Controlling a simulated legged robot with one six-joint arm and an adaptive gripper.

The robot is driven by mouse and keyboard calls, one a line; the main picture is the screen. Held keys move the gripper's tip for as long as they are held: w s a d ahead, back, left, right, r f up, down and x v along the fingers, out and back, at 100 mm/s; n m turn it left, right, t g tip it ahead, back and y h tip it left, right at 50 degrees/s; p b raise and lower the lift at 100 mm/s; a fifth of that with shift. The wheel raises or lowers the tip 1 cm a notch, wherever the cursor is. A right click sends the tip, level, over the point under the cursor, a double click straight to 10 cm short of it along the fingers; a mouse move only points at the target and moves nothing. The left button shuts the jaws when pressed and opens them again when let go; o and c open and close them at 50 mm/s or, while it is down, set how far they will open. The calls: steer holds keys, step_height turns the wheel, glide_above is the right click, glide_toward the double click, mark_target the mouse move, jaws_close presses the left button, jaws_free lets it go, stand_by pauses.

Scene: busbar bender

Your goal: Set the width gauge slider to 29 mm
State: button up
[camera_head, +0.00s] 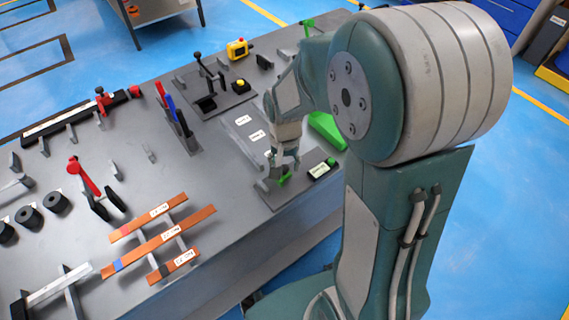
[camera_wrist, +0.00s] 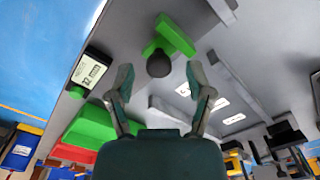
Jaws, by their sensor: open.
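The width gauge (camera_head: 262,190) is a dark base plate at the table's front edge. Its green slider (camera_head: 285,179) sits below my gripper; it also shows in the wrist view (camera_wrist: 174,36), with a dark round knob (camera_wrist: 158,63). The gauge's display (camera_head: 321,170) has a lit face; in the wrist view (camera_wrist: 89,70) it is tilted and its number is too small to read surely. My gripper (camera_head: 284,163) points down over the slider. In the wrist view my gripper (camera_wrist: 158,80) is open, with the knob in line between the two fingertips. I cannot tell whether they touch it.
A grey plate with white labels (camera_head: 243,120) lies behind the gauge. A green tray (camera_head: 326,131) is at its right. A lever device (camera_head: 208,103), a yellow box with a red button (camera_head: 237,49) and copper bars (camera_head: 160,240) stand elsewhere. Bare table lies left of the gauge.

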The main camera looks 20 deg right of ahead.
steer(key=shift+f, duration=0.35)
jaws_close()
steer(key=shift+a, duration=0.1)
jaws_free()
step_height(320, 180, up, 12)
stand_by(0.6)
